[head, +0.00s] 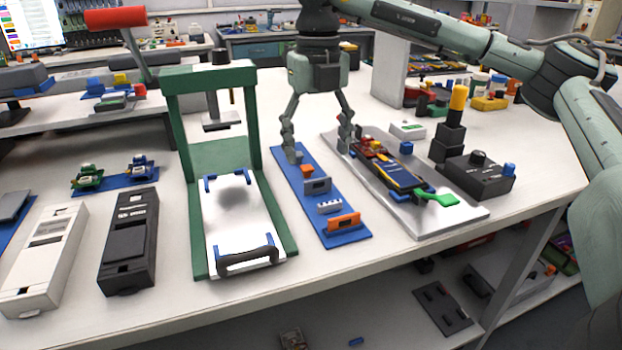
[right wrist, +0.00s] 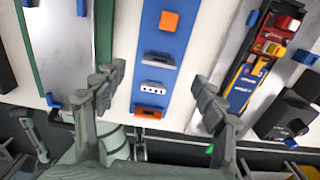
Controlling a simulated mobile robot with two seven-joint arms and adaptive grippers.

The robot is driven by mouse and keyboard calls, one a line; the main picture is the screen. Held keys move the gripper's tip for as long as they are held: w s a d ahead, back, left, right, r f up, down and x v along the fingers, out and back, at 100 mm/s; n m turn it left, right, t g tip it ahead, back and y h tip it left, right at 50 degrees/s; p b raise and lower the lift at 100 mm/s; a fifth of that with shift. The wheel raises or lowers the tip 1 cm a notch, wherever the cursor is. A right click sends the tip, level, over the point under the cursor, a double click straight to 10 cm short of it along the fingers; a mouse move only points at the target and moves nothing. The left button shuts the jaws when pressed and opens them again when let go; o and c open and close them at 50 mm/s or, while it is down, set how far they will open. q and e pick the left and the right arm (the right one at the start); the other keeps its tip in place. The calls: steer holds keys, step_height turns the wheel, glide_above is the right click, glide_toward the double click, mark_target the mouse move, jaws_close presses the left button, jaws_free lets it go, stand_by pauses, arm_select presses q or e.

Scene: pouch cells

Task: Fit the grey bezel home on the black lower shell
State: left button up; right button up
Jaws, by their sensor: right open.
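The grey bezel (head: 318,186) lies on a blue parts strip (head: 291,185), between an orange block and a white part; it also shows in the right wrist view (right wrist: 159,59). The black lower shell (head: 420,184) lies on a grey plate to the right and holds a blue-and-yellow piece and red parts; it also shows in the right wrist view (right wrist: 233,105). My right gripper (head: 318,148) is open and empty, pointing down above the far part of the strip, its fingers spread wide. In the right wrist view the fingers (right wrist: 158,86) straddle the strip. My left gripper is out of view.
The strip also carries an orange block (head: 307,169), a white part (head: 329,206) and an orange part (head: 343,222). A green press frame (head: 172,130) stands left of the strip. A black box with knobs (head: 475,178) stands right of the grey plate (head: 400,220).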

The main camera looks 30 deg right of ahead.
mark_target(318, 179)
steer(key=f, duration=0.5)
steer(key=shift+s+f, duration=0.3)
steer(key=shift+f, duration=0.3)
steer(key=shift+c, duration=0.3)
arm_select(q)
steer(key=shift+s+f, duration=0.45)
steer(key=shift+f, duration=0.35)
arm_select(e)
steer(key=shift+w, duration=0.1)
steer(key=c, duration=0.8)
